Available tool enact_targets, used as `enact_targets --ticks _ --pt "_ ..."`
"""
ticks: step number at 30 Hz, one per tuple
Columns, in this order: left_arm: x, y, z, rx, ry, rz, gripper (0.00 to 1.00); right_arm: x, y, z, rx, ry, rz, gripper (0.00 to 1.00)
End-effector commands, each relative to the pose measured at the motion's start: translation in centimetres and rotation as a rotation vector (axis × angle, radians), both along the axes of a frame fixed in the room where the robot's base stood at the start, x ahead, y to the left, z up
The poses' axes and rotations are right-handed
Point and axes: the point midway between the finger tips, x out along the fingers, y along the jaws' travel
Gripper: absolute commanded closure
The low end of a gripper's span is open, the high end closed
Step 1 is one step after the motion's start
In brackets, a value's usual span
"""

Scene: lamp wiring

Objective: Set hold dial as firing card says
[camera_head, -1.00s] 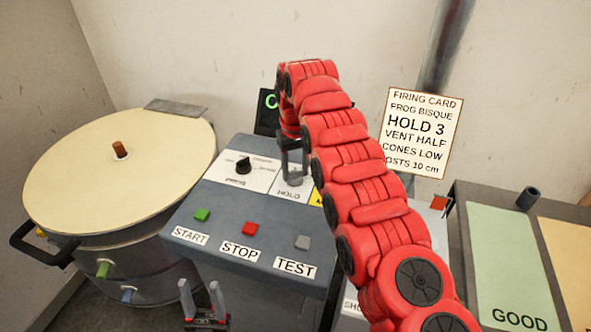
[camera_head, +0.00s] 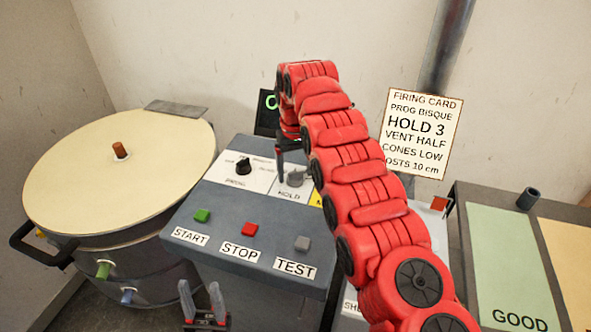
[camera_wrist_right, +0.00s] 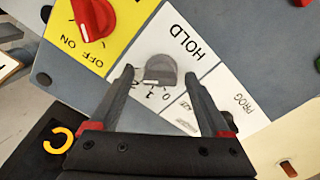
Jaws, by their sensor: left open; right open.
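The grey hold dial (camera_head: 295,178) sits on the white HOLD panel of the kiln control box. In the right wrist view the dial (camera_wrist_right: 160,70) has a white mark on its edge toward the small printed digits, partly legible as 0, 1, 2; I cannot tell the exact setting. My right gripper (camera_wrist_right: 160,75) is open, its fingertips on either side of the dial, with gaps showing. In the head view the right gripper (camera_head: 288,160) is partly hidden by my red arm. The firing card (camera_head: 419,133) on the wall reads HOLD 3. My left gripper (camera_head: 204,302) is open and empty, low in front of the box.
The black PROG dial (camera_head: 244,166) is left of the hold dial. A red OFF/ON knob (camera_wrist_right: 95,18) sits on the yellow panel beside it. START (camera_head: 202,216), STOP (camera_head: 249,229) and TEST (camera_head: 302,243) buttons are in front. A round kiln (camera_head: 120,170) stands at left.

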Motion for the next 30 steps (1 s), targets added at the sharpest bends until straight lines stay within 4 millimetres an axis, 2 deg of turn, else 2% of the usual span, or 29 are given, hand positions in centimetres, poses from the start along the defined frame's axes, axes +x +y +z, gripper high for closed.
enact_targets --ticks 5,11,27,30 --pt "0.0 0.0 0.8 0.000 0.000 0.000 0.50 0.0 0.0 0.9 0.000 -0.001 0.000 0.19" --pt "0.0 0.0 3.6 0.000 0.000 0.000 0.50 0.0 0.0 3.9 0.000 -0.001 0.000 0.19" --pt "0.0 0.0 14.6 0.000 0.000 0.000 0.50 0.0 0.0 14.8 0.000 0.000 0.000 0.19" --pt "0.0 0.0 16.2 0.000 0.000 0.000 0.50 0.0 0.0 16.4 0.000 0.000 0.000 0.19"
